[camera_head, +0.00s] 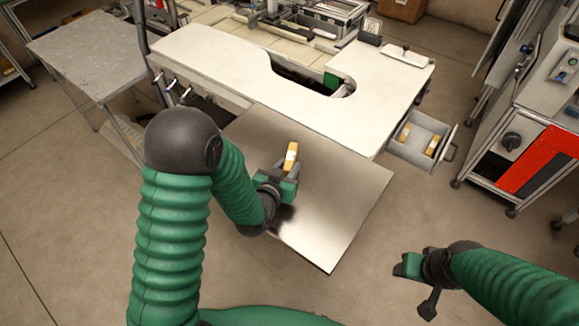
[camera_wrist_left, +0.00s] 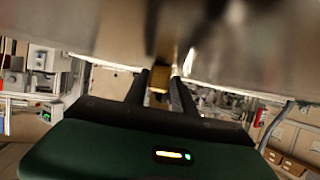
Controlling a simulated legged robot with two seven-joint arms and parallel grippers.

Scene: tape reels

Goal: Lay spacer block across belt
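A yellow-tan spacer block with a pale face (camera_head: 291,157) stands up from my left gripper (camera_head: 287,174), over the shiny metal sheet (camera_head: 345,195). In the left wrist view the block (camera_wrist_left: 158,98) sits between the two dark fingers (camera_wrist_left: 160,92), which look closed on it. The sheet slopes down from the front of the white worktable and may be the belt; I cannot tell for sure. Whether the block touches the sheet is unclear. My right gripper (camera_head: 402,266) is at the lower right, over the floor, away from the sheet; its finger opening is not clear.
The white worktable (camera_head: 225,55) has a curved cutout. An open drawer (camera_head: 400,150) at its right holds more yellow-tan blocks (camera_head: 432,146). A grey metal table (camera_head: 90,50) stands at left, a machine with a red panel (camera_head: 540,158) at right. Floor right of the sheet is clear.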

